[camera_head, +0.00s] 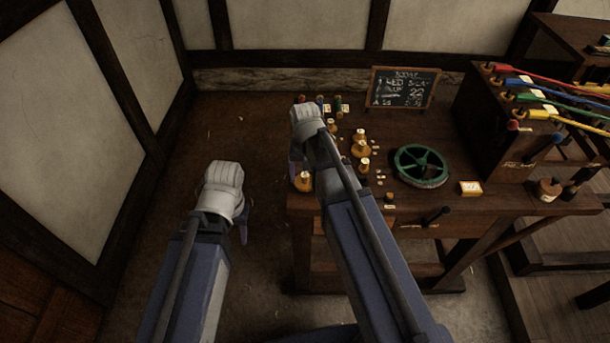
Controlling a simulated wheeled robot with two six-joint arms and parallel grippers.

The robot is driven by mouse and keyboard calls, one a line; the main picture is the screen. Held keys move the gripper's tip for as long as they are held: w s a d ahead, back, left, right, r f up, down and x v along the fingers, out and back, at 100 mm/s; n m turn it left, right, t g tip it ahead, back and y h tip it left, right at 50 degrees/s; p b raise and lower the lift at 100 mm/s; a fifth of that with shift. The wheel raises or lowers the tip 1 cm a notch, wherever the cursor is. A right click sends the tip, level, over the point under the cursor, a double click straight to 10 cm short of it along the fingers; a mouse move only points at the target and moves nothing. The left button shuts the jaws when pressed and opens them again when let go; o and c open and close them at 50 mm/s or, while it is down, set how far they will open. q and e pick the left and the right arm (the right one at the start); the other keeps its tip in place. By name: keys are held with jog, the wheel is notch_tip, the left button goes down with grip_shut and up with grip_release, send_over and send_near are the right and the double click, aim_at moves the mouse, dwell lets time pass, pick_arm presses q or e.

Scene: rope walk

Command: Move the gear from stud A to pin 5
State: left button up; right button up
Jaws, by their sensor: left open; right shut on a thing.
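My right gripper (294,172) is over the left end of the wooden bench, beside a brass piece with a pale tag (304,182). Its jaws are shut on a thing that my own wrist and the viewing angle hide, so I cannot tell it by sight. More brass pieces with pale tags, one of them here (360,148), stand in a group just right of my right wrist. I cannot read which is stud A or pin 5, and no gear is clearly identifiable. My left gripper (244,222) is open, left of the bench and over the floor.
A green handwheel (422,165) stands on the bench (450,120). A small chalkboard (403,88) is at the back. A dark box (505,125) with coloured ropes is at the right. A yellowish tagged block (470,188) lies near the front edge. Floor left of the bench is clear.

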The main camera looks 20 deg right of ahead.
jog(key=shift+f+b, duration=0.45)
dwell(0.5)
jog(key=o, duration=1.1)
jog(key=shift+r, duration=0.1)
notch_tip(320, 180, up, 8)
jog(key=p, duration=0.8)
jog(key=s+a+n, duration=0.2)
jog(key=s+a, duration=0.1)
jog(key=s, duration=0.1)
jog(key=s+a+n, duration=0.2)
jog(key=s+a, duration=0.2)
jog(key=s, duration=0.1)
jog(key=s+a+n+h, duration=0.1)
jog(key=s+a+n, duration=0.2)
jog(key=s, duration=0.2)
jog(key=shift+s+a, duration=0.15)
jog(key=shift+a, duration=0.1)
